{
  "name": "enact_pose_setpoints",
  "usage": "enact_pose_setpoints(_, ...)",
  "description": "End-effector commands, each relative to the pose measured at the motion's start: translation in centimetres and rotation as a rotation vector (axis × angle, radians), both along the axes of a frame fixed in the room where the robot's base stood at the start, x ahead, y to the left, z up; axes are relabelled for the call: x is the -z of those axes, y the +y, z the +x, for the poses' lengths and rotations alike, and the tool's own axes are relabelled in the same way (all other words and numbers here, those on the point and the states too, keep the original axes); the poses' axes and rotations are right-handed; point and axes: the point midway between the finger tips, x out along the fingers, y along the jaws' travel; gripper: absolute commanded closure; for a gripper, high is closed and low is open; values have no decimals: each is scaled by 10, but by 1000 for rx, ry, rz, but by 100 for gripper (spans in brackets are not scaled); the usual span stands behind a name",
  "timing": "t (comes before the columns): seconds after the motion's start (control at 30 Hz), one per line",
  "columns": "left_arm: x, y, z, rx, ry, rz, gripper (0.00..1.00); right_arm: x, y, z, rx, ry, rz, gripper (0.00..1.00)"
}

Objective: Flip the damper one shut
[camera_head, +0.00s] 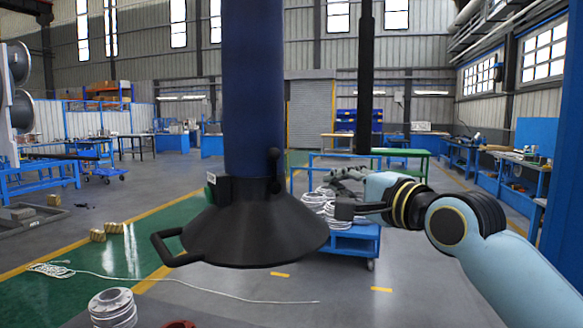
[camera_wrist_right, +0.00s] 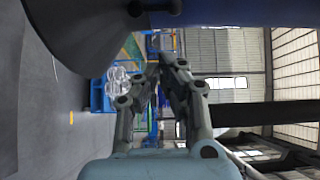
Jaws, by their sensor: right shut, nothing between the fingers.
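A black conical hood (camera_head: 250,232) hangs at the lower end of a thick dark blue duct (camera_head: 253,85). A small black lever with a round knob (camera_head: 274,160) stands upright at the duct's collar; I take it for the damper lever. In the right wrist view a black knobbed lever (camera_wrist_right: 155,7) shows at the top edge beside the duct. My right gripper (camera_head: 330,174) is right of the lever and apart from it, with its fingers pointing left. The right wrist view shows its fingertips (camera_wrist_right: 156,63) together with nothing held. My left gripper is in no view.
A loop handle (camera_head: 168,250) sticks out from the hood's left side. A black vertical post (camera_head: 365,85) hangs right of the duct. A blue cart (camera_head: 355,240) with coiled cable stands behind my right arm. The floor left of the hood is mostly open.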

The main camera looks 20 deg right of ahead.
Motion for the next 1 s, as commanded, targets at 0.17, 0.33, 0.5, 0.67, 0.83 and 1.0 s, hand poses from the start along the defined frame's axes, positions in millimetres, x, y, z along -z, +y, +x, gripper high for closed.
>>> enact_pose_setpoints(0.17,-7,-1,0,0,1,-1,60,-2,8,40,0,0,4,100)
enact_pose_setpoints(0.33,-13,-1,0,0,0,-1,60,-3,16,76,0,1,3,100)
enact_pose_setpoints(0.5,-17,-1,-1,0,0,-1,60,-3,24,112,-1,0,2,100)
enact_pose_setpoints(0.67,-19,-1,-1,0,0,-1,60,-2,30,141,0,0,0,100)
enact_pose_setpoints(0.83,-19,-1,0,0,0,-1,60,-1,34,161,0,0,0,100)
enact_pose_setpoints(1.0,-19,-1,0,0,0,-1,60,0,35,167,-1,1,0,100)
